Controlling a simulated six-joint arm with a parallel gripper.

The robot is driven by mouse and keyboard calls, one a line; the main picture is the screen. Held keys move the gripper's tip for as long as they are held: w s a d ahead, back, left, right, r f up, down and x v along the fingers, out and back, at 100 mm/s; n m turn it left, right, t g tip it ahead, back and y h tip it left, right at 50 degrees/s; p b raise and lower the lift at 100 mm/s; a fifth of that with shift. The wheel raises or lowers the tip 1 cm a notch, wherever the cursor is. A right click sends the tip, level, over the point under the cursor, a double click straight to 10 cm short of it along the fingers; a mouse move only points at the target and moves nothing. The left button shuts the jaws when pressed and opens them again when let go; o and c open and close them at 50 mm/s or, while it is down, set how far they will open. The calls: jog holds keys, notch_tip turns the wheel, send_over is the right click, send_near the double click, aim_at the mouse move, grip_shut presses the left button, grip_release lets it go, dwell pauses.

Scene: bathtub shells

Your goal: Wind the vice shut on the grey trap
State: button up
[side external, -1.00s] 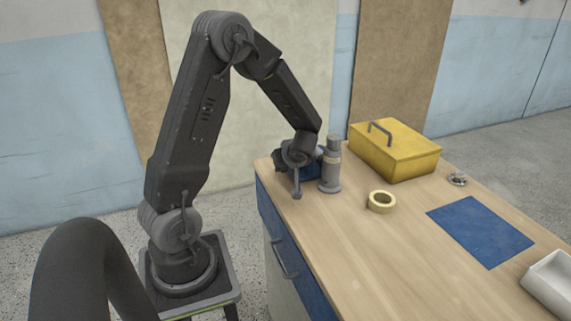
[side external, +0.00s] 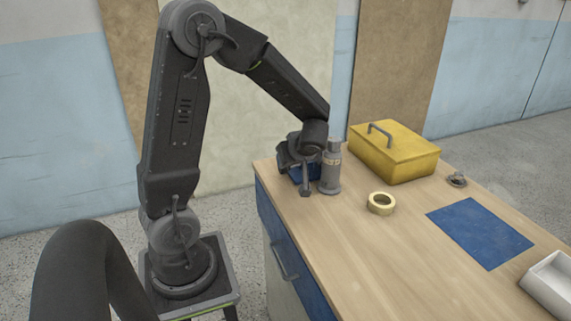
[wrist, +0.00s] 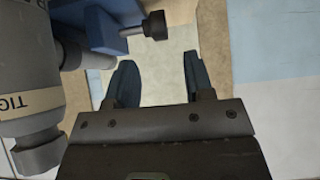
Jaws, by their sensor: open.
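The grey trap (side external: 331,172) stands upright near the table's far left corner, beside the blue vice (side external: 301,173). In the wrist view the trap (wrist: 28,60) fills the left side, its label partly cut off. The blue vice body (wrist: 85,22) is at the top of that view, with a metal rod ending in a dark knob (wrist: 156,25). My gripper (wrist: 158,66) is open and empty, its two fingers pointing toward the knob and apart from it. In the side view my wrist hides part of the vice. Whether the jaws touch the trap cannot be told.
A yellow toolbox (side external: 394,153) stands behind and right of the trap. A tape roll (side external: 381,203), a blue mat (side external: 480,232), a small metal part (side external: 457,180) and a white tray (side external: 551,283) lie rightward. The front of the tabletop (side external: 370,265) is clear.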

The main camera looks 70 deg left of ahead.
jog(key=v, duration=0.6)
jog(key=a+r+h, duration=0.4)
jog(key=a+h, duration=0.5)
jog(key=a, duration=0.1)
notch_tip(320, 180, down, 13)
jog(key=shift+f, duration=0.2)
jog(key=shift+c, duration=0.4)
jog(key=shift+s, duration=0.1)
jog(key=c, duration=0.7)
